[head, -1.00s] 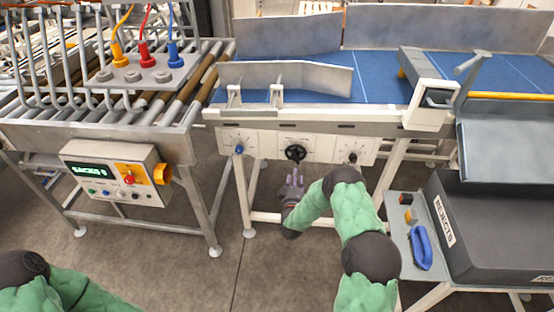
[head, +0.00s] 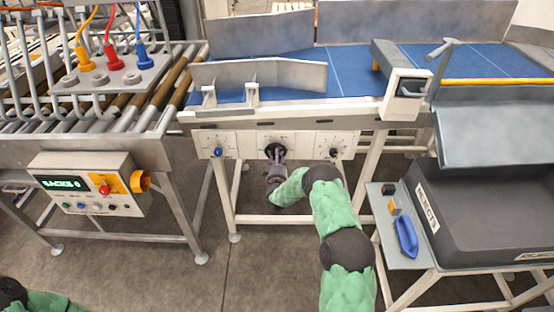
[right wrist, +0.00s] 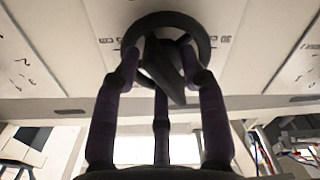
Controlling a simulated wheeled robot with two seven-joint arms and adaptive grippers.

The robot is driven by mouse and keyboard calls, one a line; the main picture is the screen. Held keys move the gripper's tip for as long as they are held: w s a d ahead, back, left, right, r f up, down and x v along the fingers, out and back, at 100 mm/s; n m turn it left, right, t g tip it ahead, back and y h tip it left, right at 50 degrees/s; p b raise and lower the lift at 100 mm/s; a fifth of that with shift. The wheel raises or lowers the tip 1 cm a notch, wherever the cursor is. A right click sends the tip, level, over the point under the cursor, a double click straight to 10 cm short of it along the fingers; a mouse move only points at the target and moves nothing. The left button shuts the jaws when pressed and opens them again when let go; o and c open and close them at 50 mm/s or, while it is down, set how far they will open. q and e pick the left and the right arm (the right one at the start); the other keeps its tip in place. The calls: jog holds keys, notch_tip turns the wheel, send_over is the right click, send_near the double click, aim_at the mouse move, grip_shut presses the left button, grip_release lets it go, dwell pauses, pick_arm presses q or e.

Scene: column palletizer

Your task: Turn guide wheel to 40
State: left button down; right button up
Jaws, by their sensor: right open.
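The guide wheel (head: 275,150) is a black handwheel in the middle of the white control panel below the blue conveyor. It also shows in the right wrist view as a dark ring (right wrist: 166,22) with a pointed handle (right wrist: 165,72) in its middle. My right gripper (head: 276,163) is open at the wheel, and its dark fingers reach up around the wheel's handle in the right wrist view (right wrist: 160,75). I cannot tell whether the fingers touch the wheel. The scale markings around the wheel are too small to read. My left gripper is not in view; part of my left arm shows at the bottom left.
A blue knob (head: 218,152) and a black knob (head: 334,153) flank the wheel on the panel. A control box (head: 88,183) with a green display hangs at left. A grey rejects bin (head: 480,215) and a side plate with a blue handle (head: 406,238) stand at right.

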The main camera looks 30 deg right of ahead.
grip_shut()
jog(key=m+b, duration=0.2)
jog(key=shift+f+m, duration=0.2)
jog(key=shift+m, duration=0.1)
jog(key=m+b, duration=0.3)
jog(key=shift+f+m, duration=0.1)
jog(key=shift+m, duration=0.2)
jog(key=m+b, duration=0.2)
jog(key=m, duration=0.1)
jog(key=shift+w+a+b, duration=0.1)
jog(key=shift+a+b, duration=0.05)
jog(key=shift+b, duration=0.25)
jog(key=shift+m+b, duration=0.85)
jog(key=shift+m, duration=0.65)
